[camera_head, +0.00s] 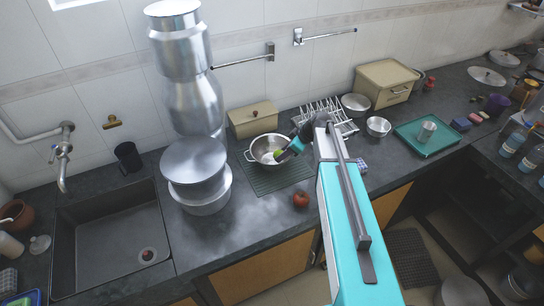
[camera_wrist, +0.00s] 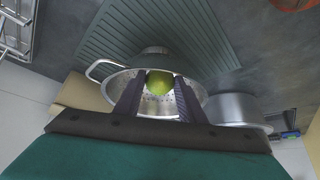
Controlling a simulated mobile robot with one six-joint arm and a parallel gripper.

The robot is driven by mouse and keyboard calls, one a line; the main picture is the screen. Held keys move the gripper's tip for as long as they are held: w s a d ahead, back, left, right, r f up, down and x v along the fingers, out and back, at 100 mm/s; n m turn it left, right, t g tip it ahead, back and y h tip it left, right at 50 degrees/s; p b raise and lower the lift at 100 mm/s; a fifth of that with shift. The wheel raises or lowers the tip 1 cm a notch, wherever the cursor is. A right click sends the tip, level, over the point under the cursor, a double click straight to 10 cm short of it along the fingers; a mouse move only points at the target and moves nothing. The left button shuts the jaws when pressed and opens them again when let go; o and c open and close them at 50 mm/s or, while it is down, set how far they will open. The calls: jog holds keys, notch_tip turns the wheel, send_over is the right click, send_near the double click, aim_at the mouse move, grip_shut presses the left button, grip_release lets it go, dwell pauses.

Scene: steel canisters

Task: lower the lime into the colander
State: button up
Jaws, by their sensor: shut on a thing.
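The lime (camera_wrist: 159,83) is a round green fruit held between the two dark fingers of my gripper (camera_wrist: 156,97) in the wrist view. In the head view the lime (camera_head: 278,154) shows as a small green patch beside the gripper tip (camera_head: 281,156). The colander (camera_wrist: 113,83) is a steel bowl with small holes and a loop handle. In the head view the colander (camera_head: 257,150) stands on a ribbed green mat. My gripper is over the bowl, with the lime inside the rim's outline. I cannot tell whether the lime touches the bowl's bottom.
A red tomato (camera_head: 300,199) lies in front of the colander. A beige box (camera_head: 252,120) stands behind it, a dish rack (camera_head: 322,112) behind to the right. Large steel canisters (camera_head: 190,100) rise to the left. The ribbed mat (camera_head: 270,181) has bare room in front.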

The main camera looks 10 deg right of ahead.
jog(key=o, duration=1.1)
jog(key=shift+b+v, duration=2.1)
jog(key=shift+v, duration=4.8)
